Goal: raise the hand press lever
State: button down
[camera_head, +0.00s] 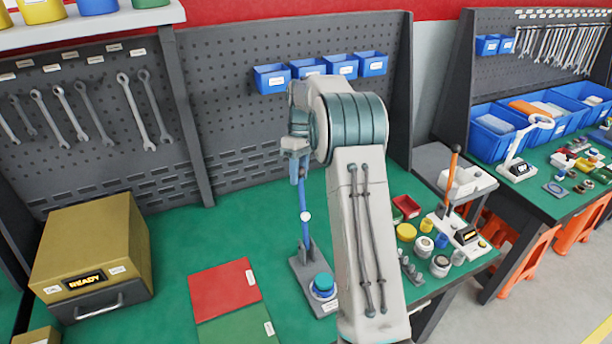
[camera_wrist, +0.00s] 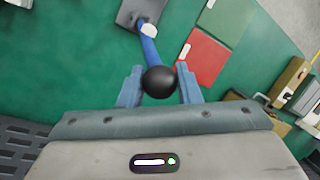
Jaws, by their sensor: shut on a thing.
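The hand press has a grey base plate (camera_head: 301,274) on the green table, with a blue round part (camera_head: 323,283) at its front. Its blue lever (camera_head: 304,205) stands nearly upright, with a white collar partway along it. In the wrist view the blue lever (camera_wrist: 150,50) ends in a black ball knob (camera_wrist: 159,83). My gripper (camera_wrist: 159,88) has its two fingers on either side of this knob and is shut on it. In the head view my gripper (camera_head: 299,172) is at the lever's top, and the knob is hidden there.
A red mat (camera_head: 222,288) and a green mat (camera_head: 238,328) lie left of the press. A yellow-brown box (camera_head: 90,245) marked READY stands at the far left. Right of my arm are small jars and an orange-handled device (camera_head: 454,165). A pegboard with blue bins (camera_head: 271,78) stands behind.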

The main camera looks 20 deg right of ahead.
jog(key=shift+w+a, duration=0.15)
jog(key=shift+w, duration=0.55)
jog(key=shift+w+f, duration=0.1)
jog(key=c, duration=2.1)
grip_release()
jog(key=shift+w+f, duration=0.15)
jog(key=shift+w, duration=0.1)
jog(key=o, duration=0.5)
jog(key=shift+w+d+f, duration=0.15)
jog(key=shift+w+d, duration=0.05)
jog(key=shift+d, duration=0.2)
jog(key=o, duration=0.5)
jog(key=shift+s+d, duration=0.1)
jog(key=shift+d, duration=0.25)
jog(key=shift+o, duration=0.2)
jog(key=shift+s+a, duration=0.15)
jog(key=a+v, duration=0.1)
jog(key=v, duration=1.2)
jog(key=shift+r, duration=0.5)
